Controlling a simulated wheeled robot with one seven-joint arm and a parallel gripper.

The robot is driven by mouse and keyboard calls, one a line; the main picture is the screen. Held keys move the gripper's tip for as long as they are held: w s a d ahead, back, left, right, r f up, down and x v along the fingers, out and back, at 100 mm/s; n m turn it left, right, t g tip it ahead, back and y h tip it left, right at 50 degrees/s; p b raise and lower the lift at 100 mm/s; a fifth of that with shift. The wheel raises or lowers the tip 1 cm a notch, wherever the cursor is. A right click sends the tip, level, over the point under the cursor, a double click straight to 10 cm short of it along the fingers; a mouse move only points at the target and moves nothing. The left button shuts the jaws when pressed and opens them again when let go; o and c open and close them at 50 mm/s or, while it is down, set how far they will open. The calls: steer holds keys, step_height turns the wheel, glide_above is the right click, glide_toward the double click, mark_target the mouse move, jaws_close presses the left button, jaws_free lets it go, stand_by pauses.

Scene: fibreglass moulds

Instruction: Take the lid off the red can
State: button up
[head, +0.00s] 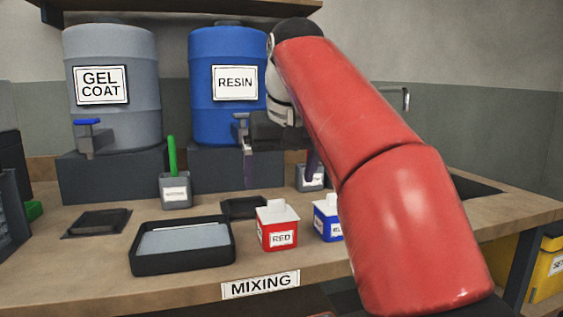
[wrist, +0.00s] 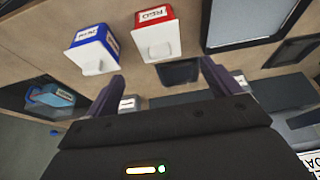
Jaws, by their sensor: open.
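The red can (head: 264,236) stands upright on the bench near its front edge, with a white lid (head: 277,209) on top. In the wrist view the red can (wrist: 169,13) is near the top centre, and its white lid (wrist: 157,42) with a raised handle faces the camera. My gripper (head: 281,168) is open and empty, behind and above the can in the head view. In the wrist view the gap between its fingers (wrist: 163,78) lies below the can in the picture, apart from the lid.
A blue can (head: 322,230) with a white lid stands close right of the red can, partly hidden by my arm. A black tray (head: 182,265) lies to its left. A dark dish (head: 243,208) and a grey pot with a green handle (head: 176,191) are behind. Barrels stand at the back.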

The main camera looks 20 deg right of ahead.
mark_target(277, 200)
steer(key=b+x, duration=0.1)
steer(key=x, duration=0.5)
steer(key=shift+w+f, duration=0.1)
steer(key=shift+f, duration=0.3)
steer(key=c, duration=1.1)
steer(key=shift+o, duration=0.2)
steer(key=shift+r+p, duration=0.55)
steer(key=shift+r, duration=0.75)
steer(key=shift+r, duration=0.25)
steer(key=shift+r, duration=0.85)
steer(key=shift+r, duration=0.1)
